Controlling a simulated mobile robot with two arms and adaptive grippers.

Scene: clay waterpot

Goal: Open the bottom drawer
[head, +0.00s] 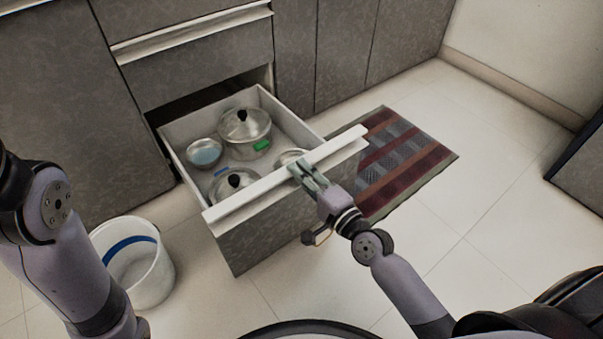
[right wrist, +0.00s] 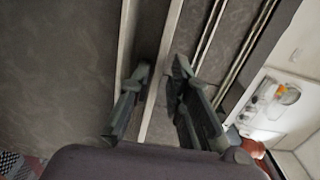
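The bottom drawer (head: 290,213) is pulled well out of the grey cabinet. A long white edge strip runs along the top of its grey front. My right gripper (head: 303,172) is at this strip, right of its middle. In the right wrist view my right gripper (right wrist: 161,75) has one finger on each side of a white strip and is partly closed around it. Firm contact on both sides is hard to see. Only my left arm shows at the left of the head view; its gripper is out of view.
Inside the drawer are lidded metal pots (head: 245,125) and a small bowl (head: 204,153). A white bucket (head: 150,272) stands on the floor left of the drawer. A striped rug (head: 400,160) lies to the right. The tiled floor (head: 480,215) beyond the rug is clear.

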